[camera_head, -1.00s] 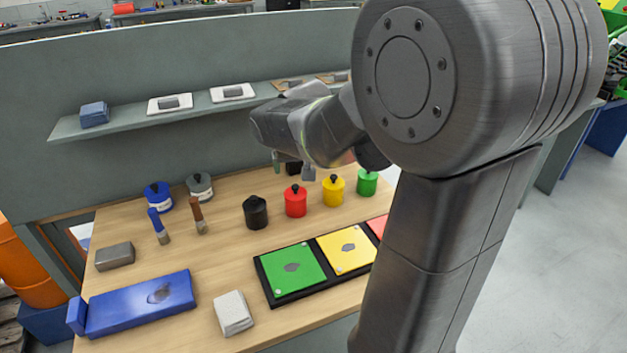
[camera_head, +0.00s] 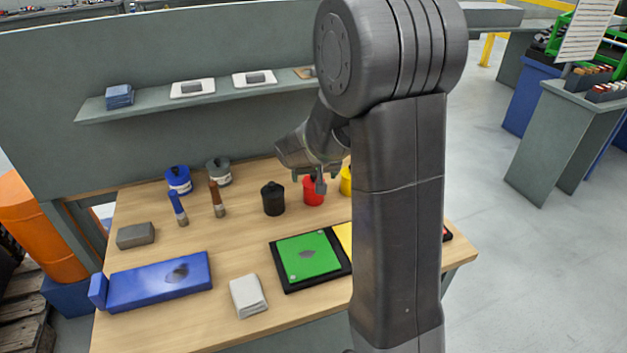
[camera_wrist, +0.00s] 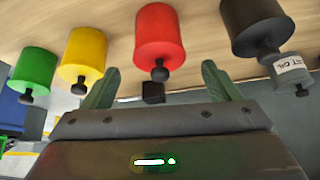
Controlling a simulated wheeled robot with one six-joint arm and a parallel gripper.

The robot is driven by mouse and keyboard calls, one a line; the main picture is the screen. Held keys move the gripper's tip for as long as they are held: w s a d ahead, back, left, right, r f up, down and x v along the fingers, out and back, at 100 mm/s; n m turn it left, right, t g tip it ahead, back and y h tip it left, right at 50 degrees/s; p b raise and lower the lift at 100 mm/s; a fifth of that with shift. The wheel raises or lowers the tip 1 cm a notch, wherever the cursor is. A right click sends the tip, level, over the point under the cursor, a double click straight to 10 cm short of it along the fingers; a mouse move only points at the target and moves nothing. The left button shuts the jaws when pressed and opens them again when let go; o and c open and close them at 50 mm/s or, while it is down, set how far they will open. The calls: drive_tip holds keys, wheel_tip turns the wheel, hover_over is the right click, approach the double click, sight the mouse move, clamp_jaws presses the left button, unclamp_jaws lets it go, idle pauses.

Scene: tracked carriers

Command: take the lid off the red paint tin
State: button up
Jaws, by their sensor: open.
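The red paint tin (camera_head: 311,199) stands upright on the wooden bench between a black tin (camera_head: 273,200) and a yellow tin (camera_head: 346,182). In the wrist view the red tin (camera_wrist: 159,35) has its lid on, with a dark round knob (camera_wrist: 160,74). My gripper (camera_head: 308,181) is over the red tin in the head view and partly hides its top. Its fingers are open and empty in the wrist view (camera_wrist: 160,72), one on each side of the knob in the picture. I cannot tell whether they touch it.
Yellow (camera_wrist: 83,52), green (camera_wrist: 34,66) and black (camera_wrist: 250,22) tins flank the red one. A small dark block (camera_wrist: 153,92) shows past the knob. A shelf (camera_head: 200,94) runs behind.

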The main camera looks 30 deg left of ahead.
drive_tip(key=shift+w+a+f, duration=0.25)
drive_tip(key=shift+f, duration=0.35)
drive_tip(key=c, duration=1.1)
drive_tip(key=shift+o, duration=0.2)
